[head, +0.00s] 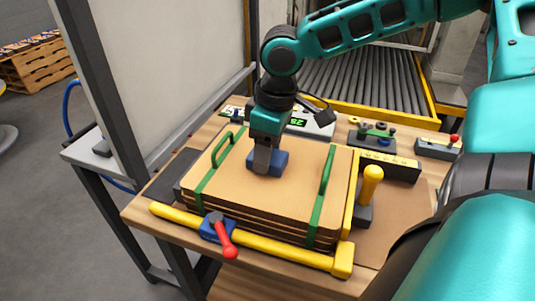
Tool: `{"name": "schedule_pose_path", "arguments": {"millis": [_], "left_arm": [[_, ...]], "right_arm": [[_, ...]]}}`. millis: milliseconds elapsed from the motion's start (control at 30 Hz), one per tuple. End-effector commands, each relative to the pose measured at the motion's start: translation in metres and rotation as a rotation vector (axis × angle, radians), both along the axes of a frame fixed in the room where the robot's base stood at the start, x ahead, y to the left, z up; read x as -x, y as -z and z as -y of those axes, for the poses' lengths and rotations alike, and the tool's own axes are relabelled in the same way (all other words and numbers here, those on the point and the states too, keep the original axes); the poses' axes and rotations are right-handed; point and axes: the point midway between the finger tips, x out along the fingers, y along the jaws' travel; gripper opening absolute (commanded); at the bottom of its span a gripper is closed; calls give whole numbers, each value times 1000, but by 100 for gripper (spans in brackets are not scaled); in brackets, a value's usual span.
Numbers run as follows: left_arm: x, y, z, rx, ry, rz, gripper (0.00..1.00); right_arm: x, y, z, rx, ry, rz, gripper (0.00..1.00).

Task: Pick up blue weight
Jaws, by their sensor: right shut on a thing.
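The blue weight (281,163) is a small block on top of a stack of brown sheets (290,200), near the middle of the head view. My right gripper (263,160) reaches down from above and is shut on the blue weight. Its fingers cover part of the weight. I cannot tell whether the weight still touches the top sheet. My left gripper is not in view.
Green straps (327,170) cross the stack. A yellow bar (270,245) with a red-handled clamp (222,238) runs along its front. A yellow-handled tool (370,185) stands at the right. A display (300,122) and control boxes (372,137) line the back, before a roller conveyor (360,85).

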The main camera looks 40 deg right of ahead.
Motion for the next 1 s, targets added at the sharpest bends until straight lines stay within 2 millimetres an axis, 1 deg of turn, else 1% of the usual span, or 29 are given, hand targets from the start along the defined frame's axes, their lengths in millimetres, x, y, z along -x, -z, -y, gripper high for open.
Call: {"name": "schedule_pose_path", "arguments": {"millis": [33,267,667,767,867,1000], "left_arm": [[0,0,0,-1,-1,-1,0],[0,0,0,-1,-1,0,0],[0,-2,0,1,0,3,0],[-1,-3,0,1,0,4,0],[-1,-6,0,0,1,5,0],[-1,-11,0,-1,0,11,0]], "right_arm": [[0,0,0,0,-1,0,23],[0,0,0,0,-1,0,1],[-1,-2,0,-1,-1,4,0],[-1,-5,0,0,-1,5,0],[-2,-12,0,-1,-1,6,0],[-2,-31,0,-1,0,8,0]]}}
